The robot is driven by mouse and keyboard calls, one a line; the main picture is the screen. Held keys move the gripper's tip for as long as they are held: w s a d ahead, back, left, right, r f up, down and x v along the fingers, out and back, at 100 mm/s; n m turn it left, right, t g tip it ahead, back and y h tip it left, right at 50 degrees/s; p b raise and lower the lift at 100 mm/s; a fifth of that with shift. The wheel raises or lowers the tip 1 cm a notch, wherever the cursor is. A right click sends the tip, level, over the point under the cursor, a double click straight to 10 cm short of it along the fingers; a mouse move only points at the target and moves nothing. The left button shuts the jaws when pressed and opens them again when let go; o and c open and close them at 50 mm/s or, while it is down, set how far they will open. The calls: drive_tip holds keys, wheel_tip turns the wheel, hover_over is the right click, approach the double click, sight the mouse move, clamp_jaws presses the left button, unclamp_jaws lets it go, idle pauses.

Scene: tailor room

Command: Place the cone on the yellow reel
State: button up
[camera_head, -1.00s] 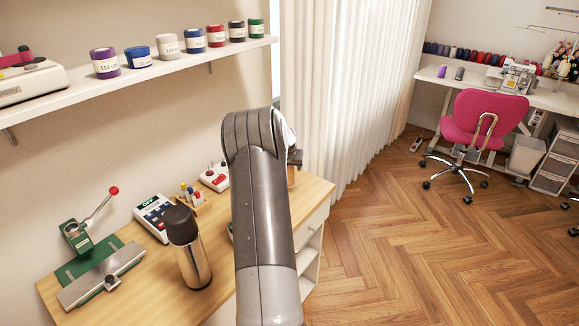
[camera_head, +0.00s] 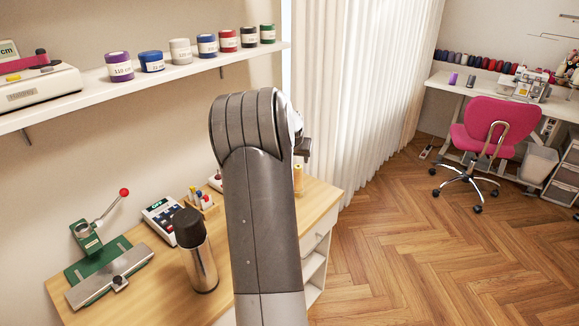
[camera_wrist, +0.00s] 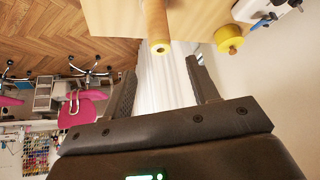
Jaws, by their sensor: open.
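My gripper (camera_wrist: 161,66) is open with nothing between its fingers. In the wrist view the scene appears upside down. The tan, slightly tapered cone (camera_wrist: 156,22) stands beyond the fingertips, apart from them, with a hole in its near end. The yellow reel (camera_wrist: 229,38) is to the right of the cone in that view, near the wooden surface's edge, with a gap between the two. My arm hides most of the gripper there.
A dark-topped steel flask (camera_head: 197,255), a green lever tool (camera_head: 100,270), a calculator-like device (camera_head: 162,215) and a small holder (camera_head: 201,205) stand on the wooden table (camera_head: 150,290). A shelf (camera_head: 130,95) with labelled spools runs above. Open floor lies right.

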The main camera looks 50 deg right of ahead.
drive_tip(key=w+a+r+n+t+y, duration=0.1)
drive_tip(key=a+r, duration=0.3)
drive_tip(key=a, duration=0.3)
drive_tip(key=w+a+r+n, duration=0.1)
drive_tip(key=w+a+r, duration=0.15)
drive_tip(key=a, duration=0.45)
drive_tip(key=s+a+r+n+y, duration=0.1)
drive_tip(key=s+a+r, duration=0.1)
drive_tip(key=a, duration=0.7)
drive_tip(key=s+a+r+n+t+y, duration=0.1)
drive_tip(key=s+a+r+n, duration=0.1)
drive_tip(key=a, duration=0.7)
drive_tip(key=s+a+r+n+y, duration=0.1)
drive_tip(key=s+a+r+n, duration=0.1)
drive_tip(key=a, duration=0.7)
drive_tip(key=shift+s+r+t, duration=0.15)
drive_tip(key=shift+r+t, duration=0.25)
drive_tip(key=shift+r, duration=0.35)
drive_tip(key=s+a+f+n+y, duration=0.1)
drive_tip(key=s+a+n, duration=0.4)
drive_tip(key=s+a, duration=1)
drive_tip(key=shift+s+a+f+y, duration=0.35)
drive_tip(key=shift+a+f+y, duration=0.05)
drive_tip(key=shift+f, duration=0.45)
